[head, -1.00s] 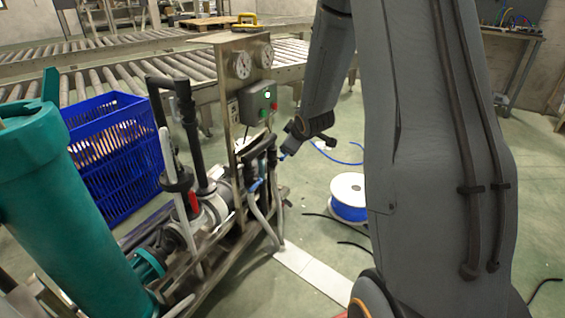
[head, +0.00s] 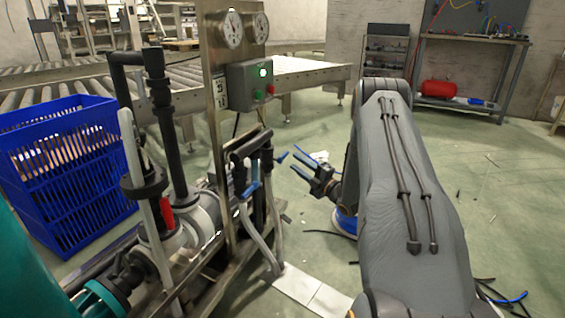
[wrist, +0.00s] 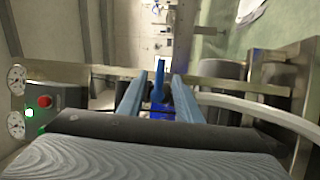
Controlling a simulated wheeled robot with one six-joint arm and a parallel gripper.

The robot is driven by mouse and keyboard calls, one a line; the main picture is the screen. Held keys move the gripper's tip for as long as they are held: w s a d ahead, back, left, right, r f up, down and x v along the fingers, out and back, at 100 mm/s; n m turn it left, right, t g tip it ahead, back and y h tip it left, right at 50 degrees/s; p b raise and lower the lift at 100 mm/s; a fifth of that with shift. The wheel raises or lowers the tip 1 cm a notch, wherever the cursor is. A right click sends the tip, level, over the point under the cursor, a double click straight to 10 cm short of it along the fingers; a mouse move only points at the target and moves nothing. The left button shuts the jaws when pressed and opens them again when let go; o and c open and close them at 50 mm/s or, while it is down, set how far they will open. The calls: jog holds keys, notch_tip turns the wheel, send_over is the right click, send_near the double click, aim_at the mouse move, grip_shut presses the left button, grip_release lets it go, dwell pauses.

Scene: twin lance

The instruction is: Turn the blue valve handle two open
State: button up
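A blue valve handle (wrist: 158,80) shows in the wrist view, framed between the two fingers of my gripper (wrist: 159,76). The fingers are spread apart, and I see no contact with the handle. In the head view my gripper (head: 302,168) is open and points left toward the pump skid. A small blue tip (head: 282,157), apparently a handle, sits just left of the fingers, with a gap. Another blue handle (head: 251,189) is lower on the hoses. No number shows, so I cannot tell which is handle two.
A steel panel (head: 213,120) carries gauges and a control box (head: 250,84) with a green light. Black-topped hoses (head: 268,215) stand close left of my gripper. A blue crate (head: 65,170) is at the left. Floor on the right is mostly open, with cables on it.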

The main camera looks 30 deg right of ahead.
aim_at(285, 153)
jog(key=shift+b+x, duration=1.4)
jog(key=shift+x, duration=2.5)
jog(key=shift+f, duration=0.1)
jog(key=shift+c, duration=0.2)
grip_shut()
